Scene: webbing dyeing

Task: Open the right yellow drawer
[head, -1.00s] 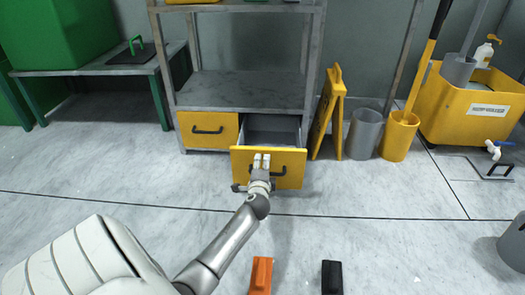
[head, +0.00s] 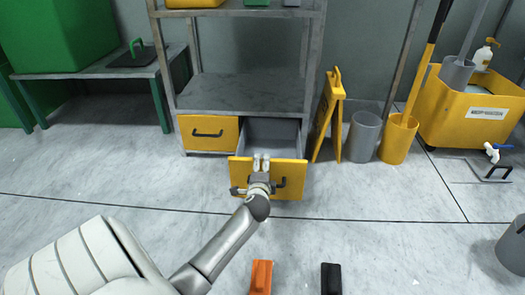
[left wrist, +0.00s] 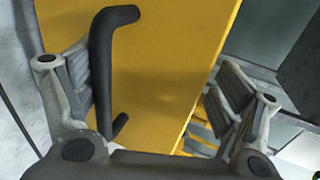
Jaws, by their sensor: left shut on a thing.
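The right yellow drawer (head: 295,171) is pulled out from the grey shelf unit, and its inside (head: 270,131) shows from above. Its black handle (head: 282,182) is partly hidden behind my left gripper. My left gripper (head: 261,161) is at the top middle of the drawer front. The exact contact is hard to see. My right gripper is not in view.
The left yellow drawer (head: 197,132) is closed. A yellow folding sign (head: 329,115), a grey bin (head: 364,136) and a yellow bin (head: 397,141) stand right of the shelf unit (head: 240,90). A green-legged table (head: 90,68) is at left.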

